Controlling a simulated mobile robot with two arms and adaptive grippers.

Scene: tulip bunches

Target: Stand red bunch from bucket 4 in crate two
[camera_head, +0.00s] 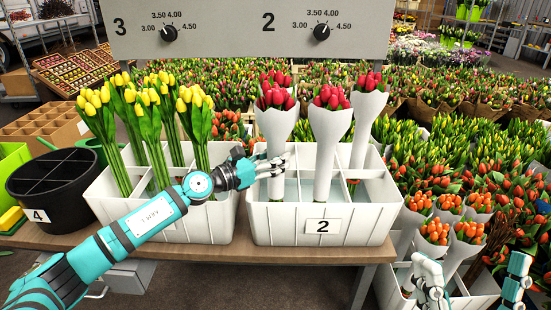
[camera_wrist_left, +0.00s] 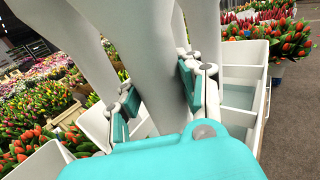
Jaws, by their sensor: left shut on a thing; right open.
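Bucket 4 (camera_head: 68,212) is black, divided and looks empty, at the left of the bench. Crate two (camera_head: 375,222) is white, divided and labelled 2. My left gripper (camera_head: 274,166) is shut on a white-wrapped red tulip bunch (camera_head: 276,128) standing upright at the crate's front left. In the left wrist view, its pads close on the white wrap (camera_wrist_left: 155,85). The wrap's lower end is partly hidden by the crate wall and gripper. Other wrapped red bunches (camera_head: 328,130) (camera_head: 366,112) stand in the crate. My right gripper (camera_head: 474,268) is open and empty at the lower right.
A white crate of yellow tulips (camera_head: 160,228) stands just left of crate two. A panel with knobs (camera_head: 240,35) hangs above. Orange wrapped bunches (camera_head: 434,232) stand in a lower crate (camera_head: 470,302) at right, near my right gripper. Dense tulips fill the background.

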